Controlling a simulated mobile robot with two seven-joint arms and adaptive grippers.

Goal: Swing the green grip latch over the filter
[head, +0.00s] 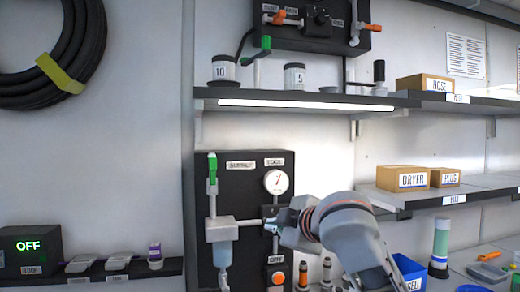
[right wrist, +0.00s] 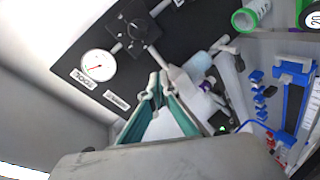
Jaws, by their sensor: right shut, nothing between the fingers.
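The green grip latch (head: 212,168) stands upright on the left side of the lower black panel, its green grip at the top above a pale lever. The filter (head: 222,254), a pale blue bowl under a light grey head block, hangs below it. My right gripper (head: 274,226) is in front of the panel, just right of the filter head and below the gauge, apart from the green grip. In the right wrist view its teal fingers (right wrist: 157,84) come together at the tips, shut and empty. My left gripper is not in view.
The round gauge (head: 276,182) is just above my right gripper. An orange knob (head: 278,278) is below it. A shelf (head: 300,101) with jars juts out above the panel. A ledge (head: 122,272) with small devices is at left. Bare wall lies left of the panel.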

